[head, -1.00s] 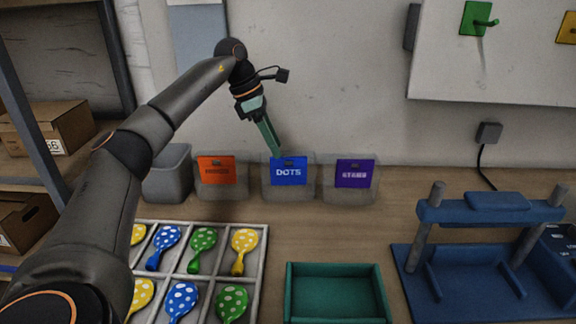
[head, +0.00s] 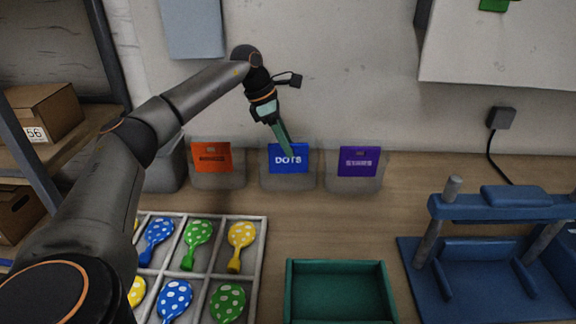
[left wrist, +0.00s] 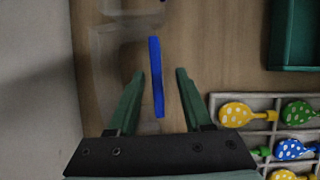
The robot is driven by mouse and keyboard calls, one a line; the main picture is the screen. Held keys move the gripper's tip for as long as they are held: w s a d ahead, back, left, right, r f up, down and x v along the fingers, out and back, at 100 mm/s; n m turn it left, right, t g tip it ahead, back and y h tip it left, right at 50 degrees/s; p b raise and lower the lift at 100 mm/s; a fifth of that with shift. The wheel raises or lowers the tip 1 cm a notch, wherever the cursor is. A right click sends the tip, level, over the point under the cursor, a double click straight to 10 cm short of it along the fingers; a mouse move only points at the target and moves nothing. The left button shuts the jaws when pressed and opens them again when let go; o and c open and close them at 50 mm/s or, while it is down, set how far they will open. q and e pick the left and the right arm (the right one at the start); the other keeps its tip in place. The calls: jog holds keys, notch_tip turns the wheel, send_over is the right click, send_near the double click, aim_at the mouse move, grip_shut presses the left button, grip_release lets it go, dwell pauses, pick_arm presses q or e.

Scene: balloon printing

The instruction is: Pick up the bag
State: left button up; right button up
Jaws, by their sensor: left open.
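A blue bag labelled DOTS (head: 289,160) stands upright in a clear holder at the back of the table, between an orange bag (head: 211,158) and a purple bag (head: 358,162). My left gripper (head: 289,152) reaches down from above at the blue bag's top. In the left wrist view the gripper (left wrist: 160,74) is open, with the blue bag (left wrist: 156,78) seen edge-on between its green fingers, apart from both. Which bag the task means cannot be told. My right gripper is not in view.
A divided tray (head: 259,263) of dotted balloons lies at front left. An empty green tray (head: 340,290) sits at front centre. A blue press (head: 500,207) stands at right. A grey bin (head: 165,165) stands left of the bags, with the wall behind.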

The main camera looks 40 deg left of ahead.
pick_arm(q)
jog(key=x, duration=0.5)
jog(key=shift+a, duration=0.2)
grip_shut()
dwell(0.3)
